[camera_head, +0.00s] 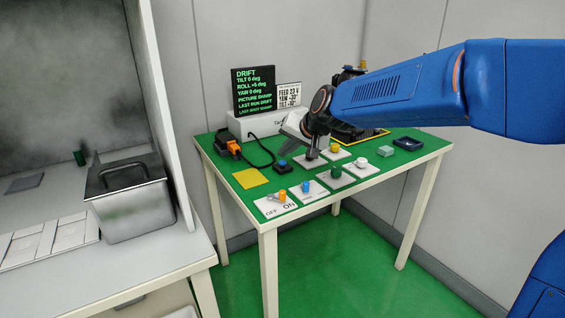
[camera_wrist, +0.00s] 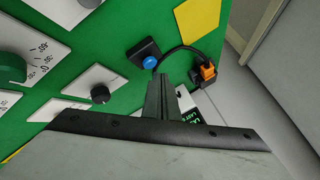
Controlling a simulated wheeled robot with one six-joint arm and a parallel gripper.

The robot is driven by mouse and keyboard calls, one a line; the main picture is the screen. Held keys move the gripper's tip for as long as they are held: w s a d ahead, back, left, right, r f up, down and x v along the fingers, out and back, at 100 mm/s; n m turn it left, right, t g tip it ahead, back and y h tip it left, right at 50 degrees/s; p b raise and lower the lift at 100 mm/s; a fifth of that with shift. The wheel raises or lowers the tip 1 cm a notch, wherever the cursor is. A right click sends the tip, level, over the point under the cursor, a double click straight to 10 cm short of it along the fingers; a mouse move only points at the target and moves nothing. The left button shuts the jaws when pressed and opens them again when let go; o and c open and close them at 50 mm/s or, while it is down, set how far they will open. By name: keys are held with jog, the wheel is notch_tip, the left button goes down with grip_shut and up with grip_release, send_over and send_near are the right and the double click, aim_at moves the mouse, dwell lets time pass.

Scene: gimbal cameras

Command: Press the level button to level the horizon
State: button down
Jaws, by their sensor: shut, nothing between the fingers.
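A blue push button (camera_head: 282,163) on a small dark box stands on the green table, with a cable behind it. I see no label on it. It also shows in the wrist view (camera_wrist: 150,62), just beyond my fingertips. My gripper (camera_head: 313,154) is shut and empty, pointing down over the table to the right of the button in the head view. Its closed fingers also show in the wrist view (camera_wrist: 162,80). A black screen (camera_head: 259,91) reads DRIFT, TILT 0 deg, ROLL +5 deg, YAW 0 deg. The gimbal camera is largely hidden behind my arm.
Near the button are a yellow square (camera_head: 250,178), an orange connector (camera_head: 233,147), an OFF/ON lever plate (camera_head: 275,206), a green knob (camera_head: 336,172), a yellow knob (camera_head: 334,148) and a white knob (camera_head: 361,162). A black knob (camera_wrist: 99,94) shows beside my fingers.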

jog(key=shift+f, duration=0.15)
dwell(0.7)
jog(key=shift+f, duration=0.3)
jog(key=shift+f, duration=0.45)
dwell(0.8)
jog(key=shift+r, duration=0.9)
jog(key=shift+r, duration=0.15)
notch_tip(320, 180, up, 5)
jog(key=shift+f, duration=0.15)
dwell(0.6)
